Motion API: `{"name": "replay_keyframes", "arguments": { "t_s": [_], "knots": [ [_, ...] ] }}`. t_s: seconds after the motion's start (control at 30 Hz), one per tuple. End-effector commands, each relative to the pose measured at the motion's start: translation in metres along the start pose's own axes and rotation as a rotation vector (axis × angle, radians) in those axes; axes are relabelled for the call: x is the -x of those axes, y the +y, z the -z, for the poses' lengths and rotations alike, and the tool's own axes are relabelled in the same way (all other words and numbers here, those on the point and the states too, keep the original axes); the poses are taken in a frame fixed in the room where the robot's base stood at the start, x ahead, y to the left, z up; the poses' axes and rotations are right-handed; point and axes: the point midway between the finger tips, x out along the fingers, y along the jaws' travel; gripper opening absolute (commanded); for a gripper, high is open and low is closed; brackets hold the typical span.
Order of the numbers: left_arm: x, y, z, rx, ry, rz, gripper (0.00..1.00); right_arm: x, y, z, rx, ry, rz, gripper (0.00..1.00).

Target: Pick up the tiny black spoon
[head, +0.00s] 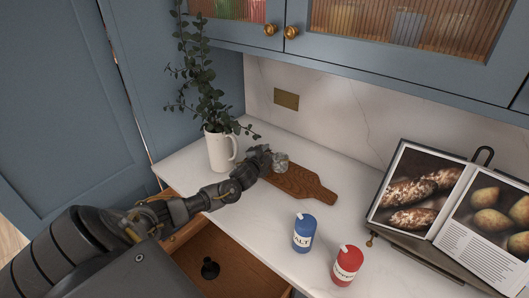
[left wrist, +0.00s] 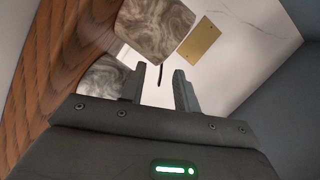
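My left gripper (head: 268,154) is over the wooden board, close beside a small grey marbled pot (head: 281,163). In the left wrist view, the two fingers of my left gripper (left wrist: 160,70) stand apart with a clear gap. A thin black sliver, seemingly the tiny black spoon (left wrist: 160,76), shows between the fingertips, with space on both sides. Grey marbled pieces, one squarish (left wrist: 155,28) and one lower (left wrist: 105,76), lie just beyond the fingers. I cannot make out the spoon in the head view. My right gripper is not in view.
The wooden board (head: 309,188) lies on the white counter. A white jug with a plant (head: 219,152) stands left of it. A blue salt tin (head: 303,235) and a red tin (head: 346,266) stand in front. A cookbook (head: 420,190) is right. An open drawer (head: 240,262) is below.

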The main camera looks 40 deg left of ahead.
Motion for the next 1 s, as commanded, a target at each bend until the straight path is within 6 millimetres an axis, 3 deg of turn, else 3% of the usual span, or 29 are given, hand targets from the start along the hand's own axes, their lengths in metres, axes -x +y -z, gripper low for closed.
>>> {"name": "replay_keyframes", "arguments": {
  "t_s": [0.1, 0.33, 0.77, 1.0],
  "knots": [
    [0.000, 0.000, 0.000, 0.000, 0.000, 0.000, 0.30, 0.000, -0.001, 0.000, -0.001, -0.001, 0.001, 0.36],
    [0.000, 0.000, 0.000, 0.000, 0.000, 0.000, 0.00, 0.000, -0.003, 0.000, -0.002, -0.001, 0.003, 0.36],
    [0.001, 0.000, -0.001, -0.001, -0.002, -0.001, 0.00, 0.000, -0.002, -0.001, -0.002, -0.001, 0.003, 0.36],
    [0.002, -0.010, 0.005, -0.001, 0.000, -0.001, 0.00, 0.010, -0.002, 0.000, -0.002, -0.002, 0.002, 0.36]
  ]
}}
